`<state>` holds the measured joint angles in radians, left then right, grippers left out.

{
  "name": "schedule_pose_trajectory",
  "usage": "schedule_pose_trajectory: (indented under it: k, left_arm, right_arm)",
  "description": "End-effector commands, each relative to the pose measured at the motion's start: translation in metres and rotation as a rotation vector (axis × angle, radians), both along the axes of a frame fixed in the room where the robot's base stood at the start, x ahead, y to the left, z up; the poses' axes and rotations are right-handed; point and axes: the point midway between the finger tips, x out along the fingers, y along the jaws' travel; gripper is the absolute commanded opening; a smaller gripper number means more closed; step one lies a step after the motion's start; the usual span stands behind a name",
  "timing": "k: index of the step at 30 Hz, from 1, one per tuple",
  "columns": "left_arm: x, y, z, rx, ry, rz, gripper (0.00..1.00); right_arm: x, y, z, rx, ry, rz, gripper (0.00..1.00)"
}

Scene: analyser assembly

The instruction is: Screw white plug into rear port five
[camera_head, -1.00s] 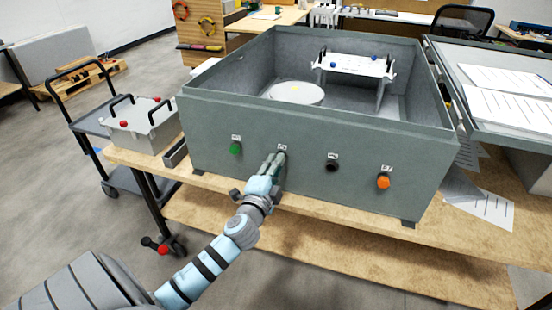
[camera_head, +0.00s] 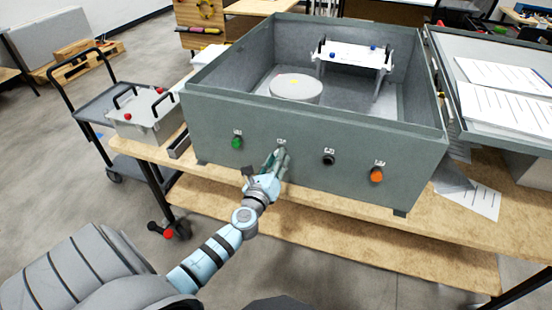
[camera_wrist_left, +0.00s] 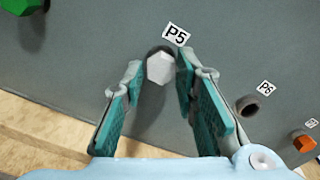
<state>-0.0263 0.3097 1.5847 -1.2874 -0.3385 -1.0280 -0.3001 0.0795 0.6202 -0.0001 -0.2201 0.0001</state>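The white plug (camera_wrist_left: 160,68) has a hexagonal head and sits at the port under the P5 label (camera_wrist_left: 176,34) on the grey box wall. My left gripper (camera_wrist_left: 159,66) is open around the plug head, one finger on each side, with a visible gap to each. How deep the plug sits is hard to tell. My right gripper is not in view.
A green plug (camera_head: 237,143) is left of P5; a dark port (camera_head: 328,160), labelled P6 in the wrist view, and an orange plug (camera_head: 377,174) are to the right. The box stands on a wooden bench (camera_head: 330,205). A cart (camera_head: 88,97) stands left.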

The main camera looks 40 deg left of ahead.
Motion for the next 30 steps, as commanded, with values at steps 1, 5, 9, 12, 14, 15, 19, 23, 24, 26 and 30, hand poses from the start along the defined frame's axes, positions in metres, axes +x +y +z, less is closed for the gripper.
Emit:
schedule_pose_trajectory:
  k: [1, 5, 9, 12, 14, 15, 19, 23, 24, 26, 30]
  left_arm:
    - [0.000, 0.000, 0.000, -0.001, -0.001, 0.000, 0.36]
    - [0.000, 0.000, 0.001, -0.001, -0.003, 0.000, 0.36]
    - [0.000, 0.000, 0.001, -0.012, -0.008, 0.001, 0.36]
    - [0.001, 0.000, -0.002, -0.157, -0.060, 0.000, 0.36]
    - [0.001, 0.000, -0.005, -0.330, -0.120, 0.000, 0.36]
    - [0.001, 0.000, -0.006, -0.456, -0.165, 0.000, 0.36]
    - [0.001, 0.000, -0.007, -0.832, -0.296, 0.000, 0.36]
    - [0.001, -0.001, -0.007, -1.177, -0.416, 0.000, 0.36]
    - [0.001, -0.001, -0.007, -1.279, -0.450, 0.000, 0.36]
    - [0.001, -0.001, -0.007, -1.433, -0.504, 0.000, 0.36]
    - [0.001, -0.001, -0.007, -1.783, -0.624, 0.001, 0.36]
  right_arm:
    - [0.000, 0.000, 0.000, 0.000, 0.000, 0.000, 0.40]
    - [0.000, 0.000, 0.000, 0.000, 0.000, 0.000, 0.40]
    - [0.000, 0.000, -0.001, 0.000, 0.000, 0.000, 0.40]
    - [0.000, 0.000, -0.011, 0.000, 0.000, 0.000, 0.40]
    - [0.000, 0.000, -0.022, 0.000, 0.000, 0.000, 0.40]
    - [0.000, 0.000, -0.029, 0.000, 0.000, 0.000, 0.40]
    - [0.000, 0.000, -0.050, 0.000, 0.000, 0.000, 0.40]
    - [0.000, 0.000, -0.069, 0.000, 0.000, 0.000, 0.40]
    - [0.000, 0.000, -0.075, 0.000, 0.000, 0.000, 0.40]
    - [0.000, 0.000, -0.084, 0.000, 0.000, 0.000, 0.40]
    - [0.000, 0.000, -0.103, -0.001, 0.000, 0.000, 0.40]
